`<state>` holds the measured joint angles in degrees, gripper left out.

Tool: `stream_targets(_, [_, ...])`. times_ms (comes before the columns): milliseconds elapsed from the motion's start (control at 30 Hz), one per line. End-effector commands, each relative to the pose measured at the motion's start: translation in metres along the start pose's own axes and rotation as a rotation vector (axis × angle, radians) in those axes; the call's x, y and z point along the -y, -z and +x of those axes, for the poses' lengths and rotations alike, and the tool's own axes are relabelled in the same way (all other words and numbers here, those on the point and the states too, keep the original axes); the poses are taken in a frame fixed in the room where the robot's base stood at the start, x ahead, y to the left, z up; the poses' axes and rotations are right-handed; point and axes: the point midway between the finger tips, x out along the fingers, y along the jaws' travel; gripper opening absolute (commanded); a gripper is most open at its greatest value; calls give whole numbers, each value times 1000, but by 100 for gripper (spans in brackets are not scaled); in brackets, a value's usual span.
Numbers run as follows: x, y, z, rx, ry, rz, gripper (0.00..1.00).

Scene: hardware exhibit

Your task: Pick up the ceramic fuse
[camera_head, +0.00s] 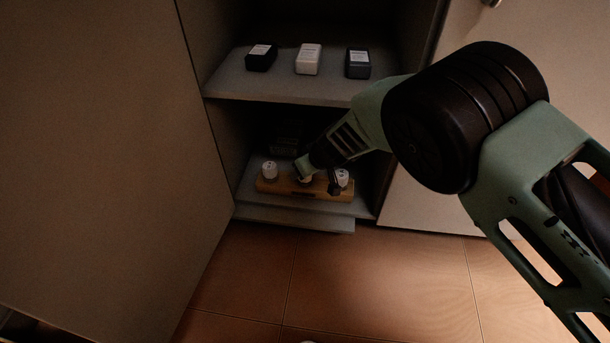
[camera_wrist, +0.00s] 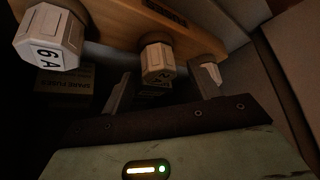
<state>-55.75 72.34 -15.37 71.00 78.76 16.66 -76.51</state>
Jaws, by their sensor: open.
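A wooden rack (camera_head: 285,187) on the lower cabinet shelf holds a row of white ceramic fuses. The left fuse (camera_head: 270,170) stands clear, and the right fuse (camera_head: 342,177) is partly covered by my gripper. My gripper (camera_head: 318,183) is open at the rack's middle and mostly hides the middle fuse there. In the wrist view the middle fuse (camera_wrist: 157,62) appears between my two fingers, with no visible contact. A fuse marked "6 A" (camera_wrist: 48,40) is at the upper left. Another fuse (camera_wrist: 210,73) is partly hidden by the right finger.
The upper shelf (camera_head: 285,86) carries a black box (camera_head: 262,57), a white box (camera_head: 308,59) and a dark grey box (camera_head: 357,63). A box labelled "SPARE FUSES" (camera_wrist: 66,86) lies in shadow behind the rack. Cabinet walls and the shelf above closely surround my gripper.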

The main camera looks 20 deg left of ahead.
Motion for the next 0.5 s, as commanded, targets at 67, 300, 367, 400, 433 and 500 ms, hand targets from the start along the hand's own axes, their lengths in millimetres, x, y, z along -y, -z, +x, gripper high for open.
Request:
stream_targets(67, [0, 0, 0, 0, 0, 0, 61])
stream_targets(300, [0, 0, 0, 0, 0, 0, 12])
stream_targets(367, [0, 0, 0, 0, 0, 0, 12])
stream_targets(400, [0, 0, 0, 0, 0, 0, 12])
stream_targets(433, [0, 0, 0, 0, 0, 0, 12])
stream_targets(500, [0, 0, -1, 0, 0, 0, 12])
